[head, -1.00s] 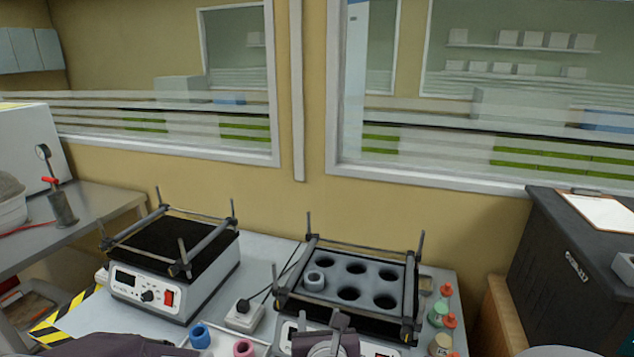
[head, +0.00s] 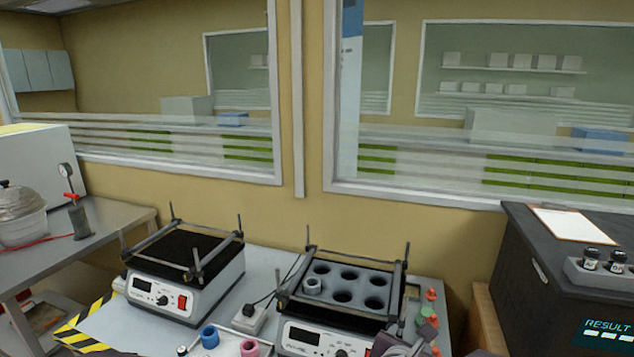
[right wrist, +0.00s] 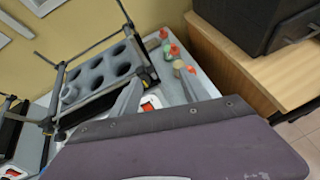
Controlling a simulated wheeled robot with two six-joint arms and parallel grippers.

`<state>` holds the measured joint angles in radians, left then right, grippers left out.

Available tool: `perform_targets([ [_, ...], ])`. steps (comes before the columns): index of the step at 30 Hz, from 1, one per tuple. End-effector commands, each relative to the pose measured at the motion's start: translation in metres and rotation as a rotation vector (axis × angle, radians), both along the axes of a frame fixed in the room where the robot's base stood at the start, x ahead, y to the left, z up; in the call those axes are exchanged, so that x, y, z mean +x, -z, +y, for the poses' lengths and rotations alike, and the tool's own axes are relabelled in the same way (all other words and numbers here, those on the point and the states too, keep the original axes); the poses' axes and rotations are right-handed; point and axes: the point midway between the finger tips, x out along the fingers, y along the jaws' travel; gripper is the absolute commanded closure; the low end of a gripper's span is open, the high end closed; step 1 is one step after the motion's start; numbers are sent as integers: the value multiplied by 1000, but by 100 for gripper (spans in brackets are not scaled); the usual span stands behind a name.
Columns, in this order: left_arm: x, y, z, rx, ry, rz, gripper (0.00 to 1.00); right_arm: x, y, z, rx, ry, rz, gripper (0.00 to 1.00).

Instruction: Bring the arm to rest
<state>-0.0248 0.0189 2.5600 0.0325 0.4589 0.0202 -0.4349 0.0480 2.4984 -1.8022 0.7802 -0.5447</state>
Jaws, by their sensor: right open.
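My right gripper (head: 402,345) is at the bottom edge of the head view, in front of the right shaker (head: 318,338). Its jaws are open and I see nothing between them; the frame edge cuts it off. In the right wrist view, a large purple-grey part of mine fills the lower half. The right shaker's block with round holes (right wrist: 88,77) lies beyond it. A grey-blue ring-shaped piece (head: 312,286) sits in the block's front left hole. My left gripper is not seen; only a dark sliver shows at the bottom left of the head view.
A second shaker (head: 160,292) with an empty black top stands to the left. Blue (head: 209,336) and pink (head: 249,347) ring-shaped pieces sit at the front. Small orange-capped bottles (head: 428,313) stand right of the right shaker. A black cabinet (head: 530,255) stands at the right.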

Motion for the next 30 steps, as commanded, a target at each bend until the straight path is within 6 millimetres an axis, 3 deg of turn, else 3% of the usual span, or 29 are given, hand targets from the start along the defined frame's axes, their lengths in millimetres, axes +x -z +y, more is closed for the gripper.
perform_targets([
  [3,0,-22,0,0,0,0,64,-39,8,-60,190,351,49,47],
  [6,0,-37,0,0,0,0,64,-97,30,-91,469,789,60,47],
  [9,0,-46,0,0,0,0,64,-146,54,-81,788,1249,16,47],
  [11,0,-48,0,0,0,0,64,-161,64,-62,968,1493,-31,47],
  [15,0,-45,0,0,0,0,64,-167,79,-12,1283,1914,-137,47],
  [18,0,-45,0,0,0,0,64,-162,81,9,1414,2101,-205,47],
  [21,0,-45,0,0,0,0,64,-156,80,15,1480,2188,-260,47],
  [30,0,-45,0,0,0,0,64,-156,80,15,1478,2193,-266,47],
])
